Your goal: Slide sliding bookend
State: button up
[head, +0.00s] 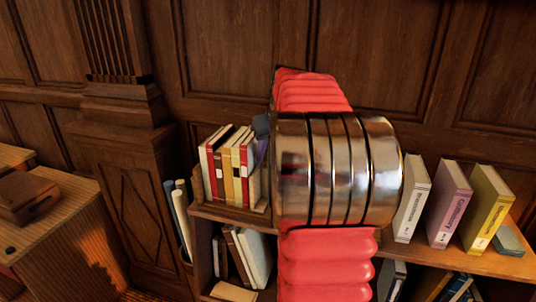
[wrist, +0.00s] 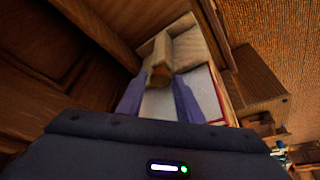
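A wooden rack (head: 232,208) on the shelf holds several upright books (head: 228,160) in white, red and yellow. In the wrist view, a pale wooden piece (wrist: 160,62) with a blunt end, which looks like part of the sliding bookend, lies just beyond and between my fingertips. My gripper (wrist: 160,82) has its two purple fingers apart, with gaps beside the wooden piece. A white book surface (wrist: 207,95) with a red edge shows behind the fingers. In the head view my gripper (head: 262,150) is at the right end of the books; my arm hides much of it and the rack's right side.
White, pink and yellow books (head: 450,205) stand on the shelf to the right, beside a small grey-green block (head: 508,242). More books (head: 242,255) fill the lower shelf. A dark panelled wall (head: 225,55) is close behind. A brown case (head: 26,195) sits on a desk at left.

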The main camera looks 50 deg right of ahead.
jog(key=shift+f, duration=0.1)
jog(key=shift+c, duration=0.2)
grip_shut()
